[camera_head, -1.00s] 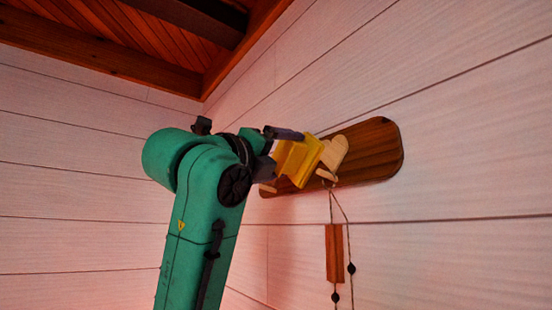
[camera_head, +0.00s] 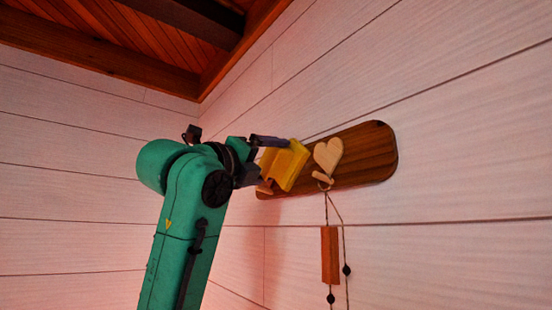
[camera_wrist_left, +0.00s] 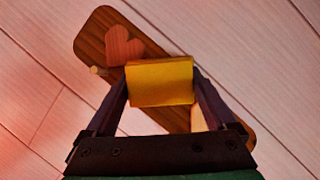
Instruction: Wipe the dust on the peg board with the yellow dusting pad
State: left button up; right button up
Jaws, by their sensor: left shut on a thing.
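The peg board (camera_head: 368,155) is a dark brown wooden plank with rounded ends, fixed on the wall and tilted in the head view. It also shows behind the pad in the left wrist view (camera_wrist_left: 95,40). My left gripper (camera_head: 268,160) is shut on the yellow dusting pad (camera_head: 287,166), which is over the left part of the board. In the left wrist view the yellow pad (camera_wrist_left: 160,82) sits between the two fingers of the gripper (camera_wrist_left: 160,85). I cannot tell whether the pad touches the board. No dust is clearly visible. My right gripper is not in view.
A pale wooden heart (camera_head: 328,156) sits on the board, with a light peg (camera_head: 322,178) below it. A hanging ornament with a wooden block (camera_head: 330,255) and dark beads dangles from the board on cords. The plank wall right of it is bare.

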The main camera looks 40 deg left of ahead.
pick_arm(q)
jog(key=shift+w+a, duration=0.25)
jog(key=shift+a, duration=0.45)
jog(key=shift+w+a, duration=0.25)
jog(key=shift+a, duration=0.45)
jog(key=s+a, duration=0.1)
jog(key=s, duration=0.4)
jog(key=shift+s+a, duration=0.3)
jog(key=shift+s, duration=0.1)
jog(key=shift+w+d, duration=0.3)
jog(key=shift+w, duration=0.65)
jog(key=shift+w+d, duration=0.3)
jog(key=shift+w, duration=0.6)
jog(key=shift+w+d, duration=0.3)
jog(key=shift+w, duration=0.65)
